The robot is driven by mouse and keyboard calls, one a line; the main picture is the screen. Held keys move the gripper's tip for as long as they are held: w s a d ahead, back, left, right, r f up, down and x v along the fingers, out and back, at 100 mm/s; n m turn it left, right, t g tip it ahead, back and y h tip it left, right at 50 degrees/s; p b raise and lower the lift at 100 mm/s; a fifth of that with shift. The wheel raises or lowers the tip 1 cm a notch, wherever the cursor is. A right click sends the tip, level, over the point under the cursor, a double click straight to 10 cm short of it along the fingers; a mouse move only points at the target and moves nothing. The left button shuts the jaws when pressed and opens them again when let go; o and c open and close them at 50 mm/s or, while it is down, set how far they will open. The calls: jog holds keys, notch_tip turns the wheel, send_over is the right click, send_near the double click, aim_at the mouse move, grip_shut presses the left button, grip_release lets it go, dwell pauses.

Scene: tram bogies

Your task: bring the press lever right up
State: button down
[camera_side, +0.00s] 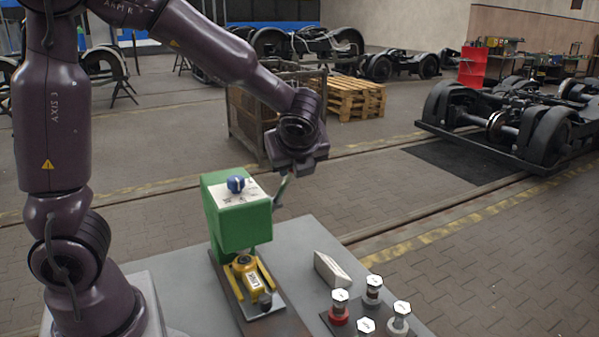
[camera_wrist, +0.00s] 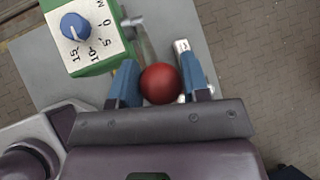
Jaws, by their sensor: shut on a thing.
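The green press (camera_side: 240,228) stands on the grey table, with a blue dial knob on its white top plate. Its press lever (camera_side: 281,188) is a thin rod at the right side, rising tilted up to my gripper (camera_side: 296,163). In the wrist view the lever ends in a red ball (camera_wrist: 160,84). The blue fingers of my gripper (camera_wrist: 160,72) are on both sides of the ball and shut on it. The lever rod (camera_wrist: 143,40) runs from the ball to the green housing (camera_wrist: 92,62). In the side view the ball is hidden by my gripper.
A yellow part (camera_side: 246,277) sits on the press base below the head. A pale wedge-shaped block (camera_side: 332,270) lies to the right. The air above the table's right side is clear.

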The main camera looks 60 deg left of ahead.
jog(key=shift+a+r, duration=0.3)
jog(key=shift+a, duration=0.25)
jog(key=c, duration=0.6)
grip_release()
jog(key=shift+c, duration=0.2)
jog(key=shift+f, duration=0.1)
jog(key=shift+d, duration=0.2)
jog(key=v, duration=1.3)
jog(key=shift+w, duration=0.15)
